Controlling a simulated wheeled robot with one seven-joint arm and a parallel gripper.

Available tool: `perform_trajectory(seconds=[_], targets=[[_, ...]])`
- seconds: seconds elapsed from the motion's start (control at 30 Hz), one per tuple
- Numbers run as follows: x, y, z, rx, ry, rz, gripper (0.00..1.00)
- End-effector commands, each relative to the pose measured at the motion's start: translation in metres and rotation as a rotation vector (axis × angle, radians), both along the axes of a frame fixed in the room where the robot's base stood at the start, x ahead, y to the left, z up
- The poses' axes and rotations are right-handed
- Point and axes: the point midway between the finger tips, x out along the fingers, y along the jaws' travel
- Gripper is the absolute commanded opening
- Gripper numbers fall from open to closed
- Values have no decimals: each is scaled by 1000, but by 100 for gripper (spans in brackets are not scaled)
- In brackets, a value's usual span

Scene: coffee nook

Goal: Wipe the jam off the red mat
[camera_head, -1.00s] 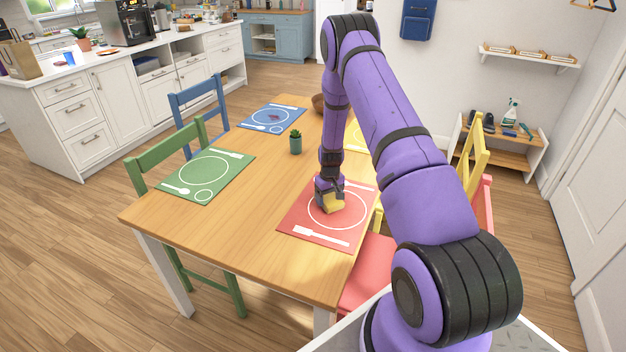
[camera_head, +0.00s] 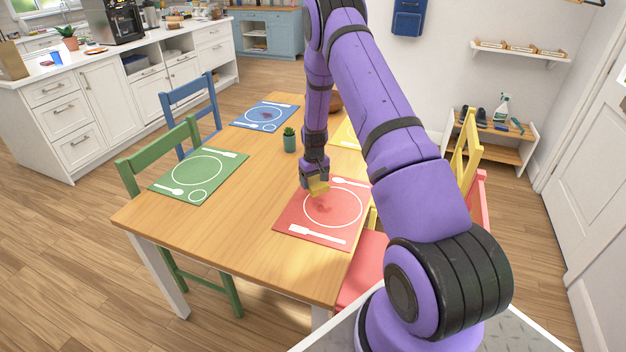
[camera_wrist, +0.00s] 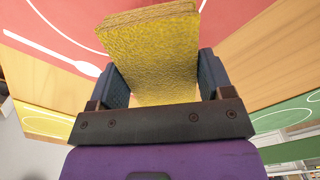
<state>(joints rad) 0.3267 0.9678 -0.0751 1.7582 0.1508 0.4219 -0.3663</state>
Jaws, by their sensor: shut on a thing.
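The red mat (camera_head: 291,222) lies on the near right part of the wooden table, printed with a white plate, fork and spoon. A faint darker red smear of jam (camera_head: 322,207) shows inside its plate circle. My gripper (camera_head: 314,181) is shut on a yellow sponge (camera_head: 319,188), near the mat's far left edge. In the wrist view the sponge (camera_wrist: 155,55) is clamped between both fingers, with the red mat (camera_wrist: 60,25) beyond it. The sponge looks raised, but I cannot tell the gap. The smear is not seen in the wrist view.
A small potted cactus (camera_head: 290,140) stands left of my arm. A green mat (camera_head: 216,183), a blue mat (camera_head: 248,117) with a dark stain, and a partly hidden yellow mat (camera_head: 346,134) lie around. A brown bowl (camera_head: 335,102) is behind my arm.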

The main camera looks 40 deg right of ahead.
Motion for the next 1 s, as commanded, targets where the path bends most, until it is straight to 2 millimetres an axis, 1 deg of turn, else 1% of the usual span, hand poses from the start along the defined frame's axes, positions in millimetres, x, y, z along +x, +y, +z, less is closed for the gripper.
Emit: perform_trajectory(seconds=[0.1, 0.3, 0.83, 1.0], targets=[[3, 1, 12, -1, -3, 1, 51], [4, 2, 23, 0, -1, 1, 51], [4, 3, 23, 0, -1, 1, 51], [-5, 12, 23, 1, 4, 1, 51]])
